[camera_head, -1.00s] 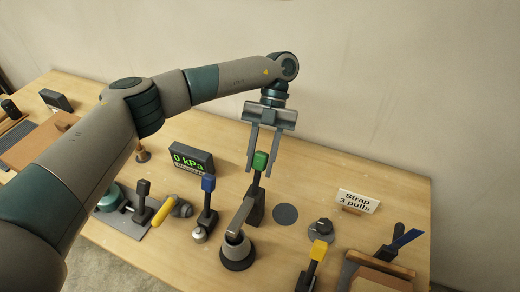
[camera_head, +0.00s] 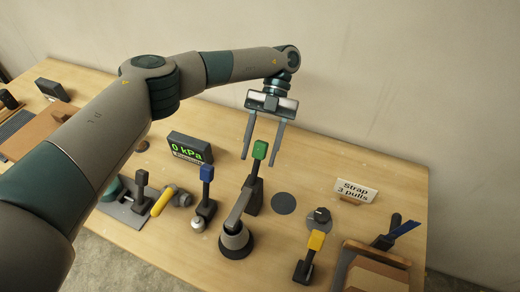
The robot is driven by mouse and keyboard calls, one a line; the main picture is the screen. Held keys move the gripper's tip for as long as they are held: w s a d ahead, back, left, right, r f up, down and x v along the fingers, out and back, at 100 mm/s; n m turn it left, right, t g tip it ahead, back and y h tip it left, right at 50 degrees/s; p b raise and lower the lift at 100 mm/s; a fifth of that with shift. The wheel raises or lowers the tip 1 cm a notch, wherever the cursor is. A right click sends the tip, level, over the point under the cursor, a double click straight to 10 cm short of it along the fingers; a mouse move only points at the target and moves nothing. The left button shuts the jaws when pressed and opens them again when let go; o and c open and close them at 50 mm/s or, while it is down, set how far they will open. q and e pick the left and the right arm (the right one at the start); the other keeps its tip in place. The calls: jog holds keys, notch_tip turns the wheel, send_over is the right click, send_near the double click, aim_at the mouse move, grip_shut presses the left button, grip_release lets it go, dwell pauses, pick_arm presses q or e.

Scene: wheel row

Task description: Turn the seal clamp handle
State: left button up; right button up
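Several upright handles stand on the wooden table; no label shows which is the seal clamp handle. A green-topped handle (camera_head: 260,150) rises from a black base near the middle. A blue-topped handle (camera_head: 207,173) stands left of it, and a yellow-topped handle (camera_head: 316,240) stands nearer on the right. A black-topped handle (camera_head: 141,178) is at the left. My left gripper (camera_head: 260,161) points down, open and empty, its fingers showing on either side of the green top. Whether they touch it cannot be told. My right gripper is not in view.
A display (camera_head: 190,148) reads 0 kPa. A grey jointed fixture (camera_head: 236,240) stands in front of the green handle. A "Strap 3 pulls" sign (camera_head: 356,190), a dark disc (camera_head: 284,204) and a round knob (camera_head: 321,216) are to the right. The wall is behind.

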pick_arm(q)
jog(key=shift+w, duration=0.1)
dwell(0.3)
jog(key=shift+b+v, duration=0.6)
jog(key=shift+v, duration=0.65)
jog(key=v, duration=0.2)
jog(key=shift+w+d+r, duration=0.1)
jog(key=shift+w+r, duration=0.15)
jog(key=shift+w, duration=0.05)
jog(key=shift+w+r, duration=0.1)
jog(key=shift+v, duration=0.9)
